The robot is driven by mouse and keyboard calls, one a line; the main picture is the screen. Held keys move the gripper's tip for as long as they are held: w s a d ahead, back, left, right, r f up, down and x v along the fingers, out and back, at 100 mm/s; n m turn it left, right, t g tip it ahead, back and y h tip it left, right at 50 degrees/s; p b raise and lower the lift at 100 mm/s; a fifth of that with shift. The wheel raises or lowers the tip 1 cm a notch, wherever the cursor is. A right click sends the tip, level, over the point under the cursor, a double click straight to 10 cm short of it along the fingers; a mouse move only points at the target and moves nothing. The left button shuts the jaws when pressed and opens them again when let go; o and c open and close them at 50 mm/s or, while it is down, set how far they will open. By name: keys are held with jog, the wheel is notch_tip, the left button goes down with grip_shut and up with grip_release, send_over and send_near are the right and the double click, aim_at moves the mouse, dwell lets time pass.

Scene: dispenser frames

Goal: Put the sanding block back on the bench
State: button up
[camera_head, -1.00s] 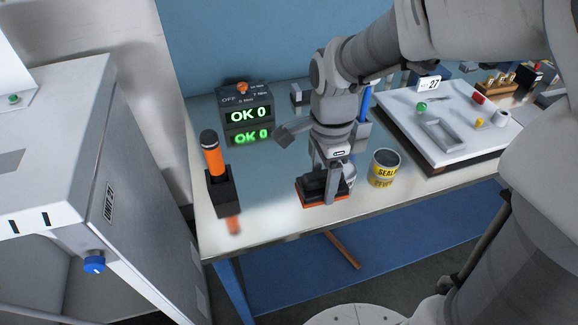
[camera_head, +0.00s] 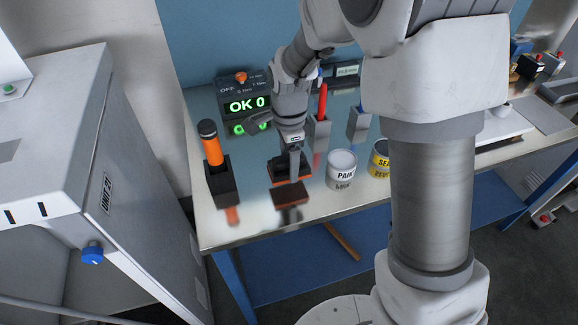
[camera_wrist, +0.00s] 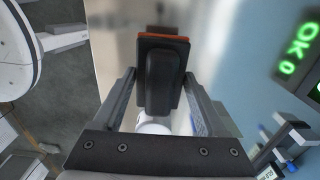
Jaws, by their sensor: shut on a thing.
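The sanding block (camera_head: 279,170), black with an orange-red underside, is held in my gripper (camera_head: 294,166) just above the front part of the bench (camera_head: 255,222). Its reflection shows below it on the glossy top, with a gap between. In the wrist view the block (camera_wrist: 163,60) lies between the two fingers of my gripper (camera_wrist: 163,92), its orange edge at the far end. The gripper is shut on it. The fingers hide part of the block in the head view.
An orange-handled tool stands in a black holder (camera_head: 221,184) to the left. A PAINT tin (camera_head: 342,170) and a yellow-labelled tin (camera_head: 379,160) stand to the right. Behind are a display reading OK 0 (camera_head: 245,105) and a red tool in a holder (camera_head: 320,130). Bare bench lies in front.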

jog(key=shift+f, duration=1.95)
jog(key=shift+f+b, duration=0.25)
jog(key=shift+b, duration=0.05)
jog(key=o, duration=1.2)
jog(key=shift+r, duration=0.1)
jog(key=shift+o, duration=0.2)
